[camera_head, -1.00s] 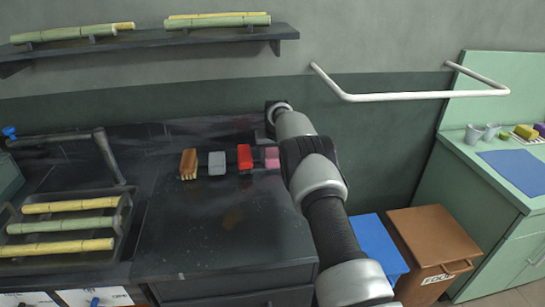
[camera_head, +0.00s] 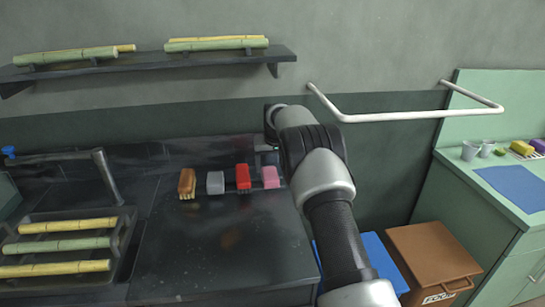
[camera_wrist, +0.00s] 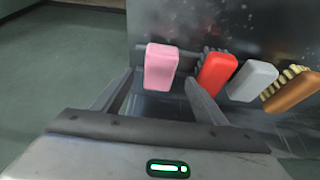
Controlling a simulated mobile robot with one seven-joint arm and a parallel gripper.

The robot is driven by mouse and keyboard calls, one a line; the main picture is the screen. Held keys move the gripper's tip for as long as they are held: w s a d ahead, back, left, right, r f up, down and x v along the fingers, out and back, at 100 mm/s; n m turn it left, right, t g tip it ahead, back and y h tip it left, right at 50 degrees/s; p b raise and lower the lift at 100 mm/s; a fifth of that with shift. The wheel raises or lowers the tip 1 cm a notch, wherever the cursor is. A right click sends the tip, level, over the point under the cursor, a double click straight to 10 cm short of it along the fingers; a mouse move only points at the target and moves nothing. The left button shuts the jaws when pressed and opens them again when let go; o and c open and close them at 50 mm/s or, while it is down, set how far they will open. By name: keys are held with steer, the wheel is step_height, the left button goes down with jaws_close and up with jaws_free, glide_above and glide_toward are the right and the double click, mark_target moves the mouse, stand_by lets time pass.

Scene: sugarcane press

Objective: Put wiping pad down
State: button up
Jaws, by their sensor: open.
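A pink block (camera_head: 271,177), which looks like the wiping pad, sits on the dark counter at the right end of a row. In the wrist view the pink block (camera_wrist: 161,68) lies between and just beyond the two spread fingers of my gripper (camera_wrist: 160,80). Gaps show on both sides, so the fingers do not appear to touch it. My gripper is open and empty. In the head view my fingers are hidden behind my arm.
A red block (camera_head: 243,177), a grey block (camera_head: 215,183) and a brown brush (camera_head: 187,183) stand left of the pink one. The counter (camera_head: 225,245) in front is clear. A white rail (camera_head: 400,116) juts from the wall to the right.

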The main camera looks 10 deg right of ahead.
steer(key=s+f+v, duration=0.1)
steer(key=s+v, duration=0.1)
steer(key=v, duration=1.6)
steer(key=s+r, duration=0.9)
steer(key=s, duration=0.5)
steer(key=s+r, duration=0.2)
steer(key=s, duration=1.5)
steer(key=s+f, duration=0.6)
steer(key=s, duration=0.6)
step_height(320, 180, up, 13)
steer(key=t+p, duration=0.1)
steer(key=p, duration=1.1)
steer(key=shift+s, duration=0.25)
